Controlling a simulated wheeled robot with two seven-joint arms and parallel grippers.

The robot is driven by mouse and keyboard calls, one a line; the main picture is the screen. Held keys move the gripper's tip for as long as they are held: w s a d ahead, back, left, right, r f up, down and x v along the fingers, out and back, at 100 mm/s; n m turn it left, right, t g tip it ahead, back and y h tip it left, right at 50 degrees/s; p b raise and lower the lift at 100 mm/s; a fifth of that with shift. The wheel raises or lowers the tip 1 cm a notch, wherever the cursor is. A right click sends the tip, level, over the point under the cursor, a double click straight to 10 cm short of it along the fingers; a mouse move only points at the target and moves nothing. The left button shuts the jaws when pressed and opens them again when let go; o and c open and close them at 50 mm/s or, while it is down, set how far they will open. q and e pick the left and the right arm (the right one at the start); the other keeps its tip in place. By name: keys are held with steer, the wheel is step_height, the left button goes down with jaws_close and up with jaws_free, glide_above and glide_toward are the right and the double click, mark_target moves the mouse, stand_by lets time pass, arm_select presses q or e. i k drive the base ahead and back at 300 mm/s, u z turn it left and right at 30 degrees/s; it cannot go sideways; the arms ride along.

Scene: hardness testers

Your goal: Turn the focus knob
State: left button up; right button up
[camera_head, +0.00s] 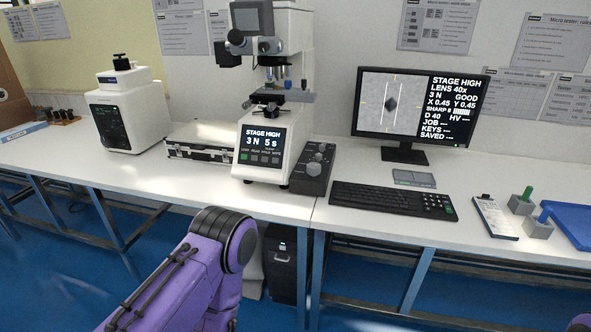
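The hardness tester (268,95) stands upright on the white bench, with its lenses above a small stage (268,97). Its front screen (264,139) reads "STAGE HIGH", "3 N" and "5 s". A dark grey control box (313,182) with round knobs (317,157) stands against its right side. Which knob is the focus knob I cannot tell. The monitor (420,106) shows a dark diamond mark and reads "STAGE HIGH", "LENS 40x" and "GOOD". A purple link of my arm rises in front of the bench. Neither gripper is in view.
A keyboard (392,200) lies right of the control box.

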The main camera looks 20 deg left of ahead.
mark_target(313, 169)
steer(key=u, duration=1.7)
steer(key=i, duration=0.95)
steer(key=z, duration=1.9)
